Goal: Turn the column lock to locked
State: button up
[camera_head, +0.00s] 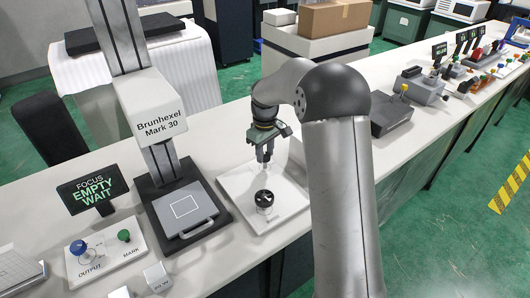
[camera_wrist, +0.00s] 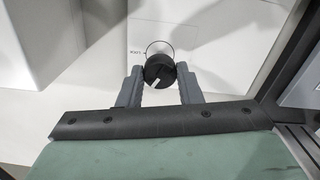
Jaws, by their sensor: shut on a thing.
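A round black knob (camera_wrist: 159,72) with a short white pointer line shows in the wrist view, on a pale panel with small lettering to its left. The pointer slants in that picture. I take this knob to be the column lock, but its label is too small to read surely. My gripper (camera_wrist: 160,86) is shut on the knob, with one grey finger on each side. In the head view my gripper (camera_head: 264,162) points down over a white plate (camera_head: 285,200).
A dark grey box (camera_head: 392,114) sits to the right.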

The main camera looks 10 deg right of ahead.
aim_at(265, 155)
jog(key=m, duration=1.2)
jog(key=shift+m, duration=0.3)
dwell(0.3)
jog(key=o, duration=1)
notch_tip(265, 155, up, 18)
jog(key=shift+f, duration=0.25)
